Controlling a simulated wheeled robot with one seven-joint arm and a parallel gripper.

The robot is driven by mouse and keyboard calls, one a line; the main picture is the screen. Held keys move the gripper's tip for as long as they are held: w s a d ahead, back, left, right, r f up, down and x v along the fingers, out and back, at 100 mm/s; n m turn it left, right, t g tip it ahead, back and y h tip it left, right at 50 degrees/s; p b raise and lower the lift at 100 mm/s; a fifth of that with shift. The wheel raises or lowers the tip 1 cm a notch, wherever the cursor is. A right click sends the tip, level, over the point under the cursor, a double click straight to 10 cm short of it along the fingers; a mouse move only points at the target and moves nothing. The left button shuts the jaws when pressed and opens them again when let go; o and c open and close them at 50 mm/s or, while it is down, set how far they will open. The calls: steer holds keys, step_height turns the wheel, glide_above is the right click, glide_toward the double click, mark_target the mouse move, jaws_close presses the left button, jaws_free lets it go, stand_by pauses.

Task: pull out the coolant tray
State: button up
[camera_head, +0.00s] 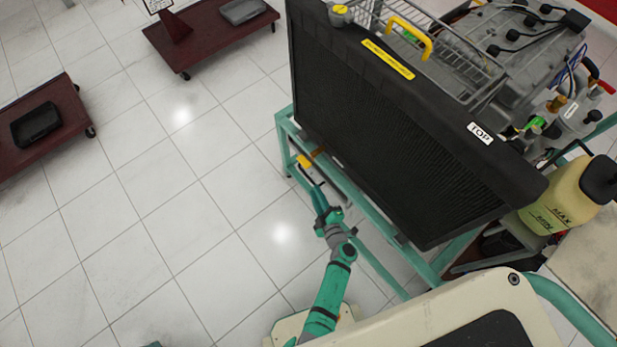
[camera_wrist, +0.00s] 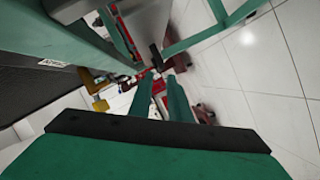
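The coolant tray is not clearly visible; the space under the black radiator (camera_head: 390,130) is mostly hidden by the radiator and the teal stand (camera_head: 345,178). A small yellow piece (camera_head: 304,161) shows at the stand's left end, low under the radiator. I cannot tell whether it belongs to the tray. My gripper (camera_head: 312,180) is beside the stand's near lower side, close to this yellow piece.
The engine (camera_head: 510,45) sits behind the radiator, with a yellowish coolant bottle (camera_head: 562,195) at right. Two dark red wheeled carts, one at left (camera_head: 65,95) and one at the back (camera_head: 205,40), stand on the tiled floor. The floor left of the stand is clear.

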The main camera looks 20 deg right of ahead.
mark_target(309, 177)
steer(key=x, duration=0.8)
steer(key=shift+w, duration=0.3)
jaws_close()
